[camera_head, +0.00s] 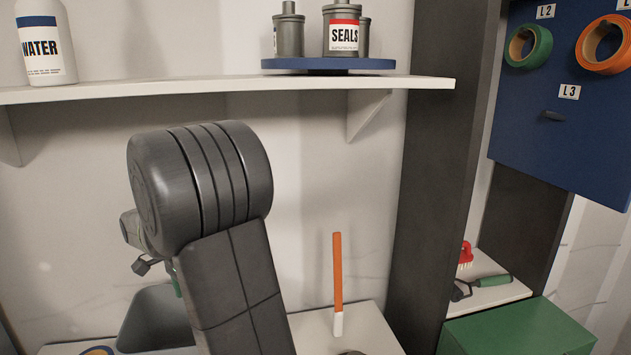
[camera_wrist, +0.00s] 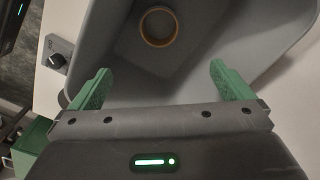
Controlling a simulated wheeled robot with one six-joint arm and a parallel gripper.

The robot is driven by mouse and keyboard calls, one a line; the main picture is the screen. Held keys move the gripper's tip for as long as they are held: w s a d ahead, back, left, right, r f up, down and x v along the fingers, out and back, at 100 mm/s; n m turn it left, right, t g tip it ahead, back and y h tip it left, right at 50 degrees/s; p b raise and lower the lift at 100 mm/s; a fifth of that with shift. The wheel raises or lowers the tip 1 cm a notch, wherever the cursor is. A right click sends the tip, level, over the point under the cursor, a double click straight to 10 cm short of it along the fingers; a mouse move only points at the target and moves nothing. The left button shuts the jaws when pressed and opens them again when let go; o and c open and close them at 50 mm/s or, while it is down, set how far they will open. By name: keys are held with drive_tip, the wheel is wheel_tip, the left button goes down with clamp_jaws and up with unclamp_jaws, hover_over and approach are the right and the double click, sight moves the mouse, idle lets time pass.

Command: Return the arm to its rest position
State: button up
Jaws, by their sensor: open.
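My arm rises in the middle of the camera_head view and hides most of my gripper; a green finger (camera_head: 177,288) shows beside the arm, over the grey bin (camera_head: 150,320). In the wrist view my gripper (camera_wrist: 160,69) has its two green fingers wide apart with nothing between them. The fingers are over the grey bin (camera_wrist: 205,85). A tan ring (camera_wrist: 158,44), like a tape roll, lies inside the bin, apart from the fingers.
A white shelf (camera_head: 200,90) above holds a WATER bottle (camera_head: 45,45) and a blue turntable (camera_head: 300,64) with a SEALS bottle (camera_head: 343,35). An orange stick (camera_head: 338,270) stands right of my arm. A dark post (camera_head: 435,150) and blue tape board (camera_head: 520,100) are right.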

drive_tip(key=shift+r, duration=1.35)
